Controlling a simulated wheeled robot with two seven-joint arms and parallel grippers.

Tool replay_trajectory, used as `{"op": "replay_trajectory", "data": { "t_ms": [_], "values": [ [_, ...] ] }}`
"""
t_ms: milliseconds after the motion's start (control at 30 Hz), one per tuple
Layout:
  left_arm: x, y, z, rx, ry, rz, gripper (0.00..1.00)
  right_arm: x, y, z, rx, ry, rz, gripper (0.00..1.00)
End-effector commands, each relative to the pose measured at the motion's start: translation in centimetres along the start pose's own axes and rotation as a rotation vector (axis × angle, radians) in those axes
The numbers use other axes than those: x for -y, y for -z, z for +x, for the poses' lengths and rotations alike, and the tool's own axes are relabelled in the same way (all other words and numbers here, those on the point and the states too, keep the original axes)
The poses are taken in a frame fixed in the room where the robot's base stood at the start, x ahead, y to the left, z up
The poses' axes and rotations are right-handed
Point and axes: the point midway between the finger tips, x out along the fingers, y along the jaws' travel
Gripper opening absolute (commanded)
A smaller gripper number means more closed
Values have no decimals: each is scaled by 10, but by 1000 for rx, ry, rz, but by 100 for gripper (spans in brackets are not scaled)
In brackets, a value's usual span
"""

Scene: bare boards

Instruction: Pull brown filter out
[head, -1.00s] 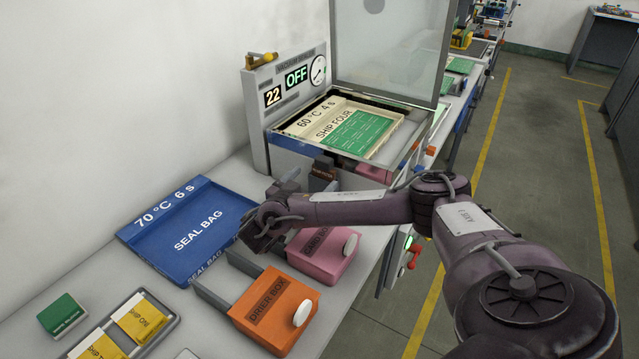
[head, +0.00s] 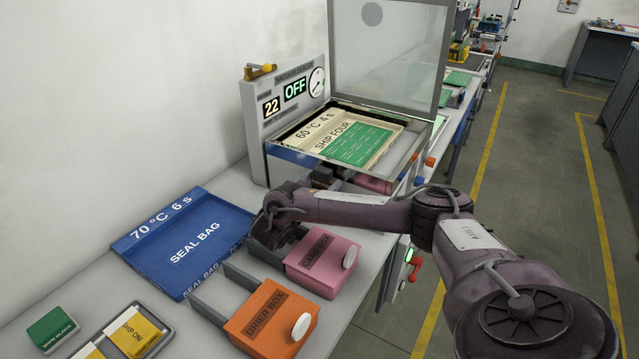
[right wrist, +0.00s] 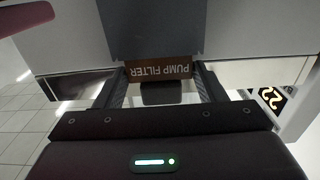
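The brown filter (right wrist: 160,70), labelled PUMP FILTER, sits at the front of the vacuum sealer in the right wrist view, its lettering upside down. A dark block (right wrist: 162,93), perhaps its handle, stands out in front of it. My right gripper (right wrist: 160,88) is open, one finger on each side of that block with gaps between. In the head view my right gripper (head: 322,177) points at the sealer's lower front; the filter there is mostly hidden or too dark to make out. My left gripper is not in view.
The vacuum sealer (head: 282,122) reads OFF, its clear lid (head: 385,45) raised over a cream tray (head: 395,143). A pink box (head: 325,262) and an orange drier box (head: 270,318) lie below my right arm. A blue seal bag tray (head: 160,265) lies left.

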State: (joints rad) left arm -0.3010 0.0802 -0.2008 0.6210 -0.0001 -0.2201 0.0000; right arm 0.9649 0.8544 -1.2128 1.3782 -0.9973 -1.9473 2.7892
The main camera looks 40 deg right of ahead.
Motion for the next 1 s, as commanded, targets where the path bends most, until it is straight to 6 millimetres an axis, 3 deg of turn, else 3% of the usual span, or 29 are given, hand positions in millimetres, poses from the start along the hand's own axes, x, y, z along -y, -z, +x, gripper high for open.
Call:
{"op": "replay_trajectory", "data": {
  "t_ms": [33,200,1000],
  "values": [
    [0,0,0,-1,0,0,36,0,0,0,0,0,0,57],
    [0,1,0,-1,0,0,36,0,0,0,0,0,0,36],
    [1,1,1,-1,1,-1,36,0,12,0,-1,-1,2,36]
  ]
}}
